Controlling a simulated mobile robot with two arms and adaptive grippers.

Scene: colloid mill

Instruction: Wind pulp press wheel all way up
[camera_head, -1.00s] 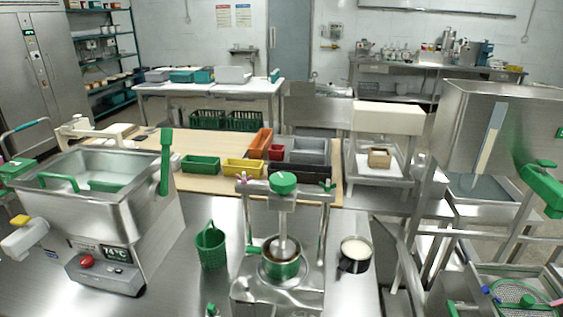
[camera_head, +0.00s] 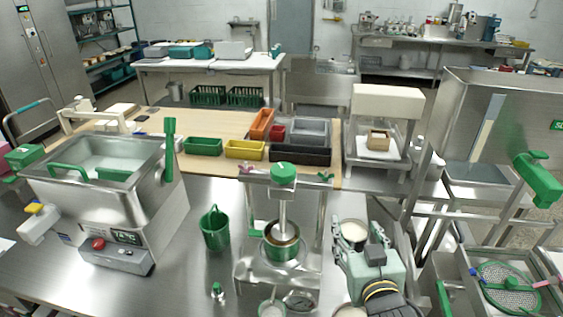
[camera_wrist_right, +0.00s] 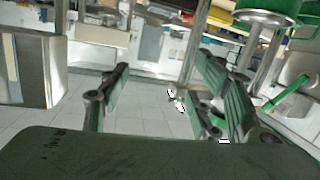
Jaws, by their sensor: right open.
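The pulp press (camera_head: 241,220) stands on the steel bench in the middle of the head view. Its round green wheel (camera_head: 283,174) sits on top of a vertical steel screw, above a green-banded pot (camera_head: 284,244). My right gripper (camera_head: 361,240) is to the right of the press and lower than the wheel, apart from it. In the right wrist view the two fingers of the gripper (camera_wrist_right: 160,88) are spread with nothing held between them. A round green and steel part (camera_wrist_right: 268,14) shows at that view's upper right; I cannot tell which part it is. My left gripper is out of view.
A green basket (camera_head: 214,232) and a steel vat (camera_head: 75,200) are left of the press. Coloured bins (camera_head: 245,150) lie behind it. A steel frame (camera_head: 425,190) stands to the right.

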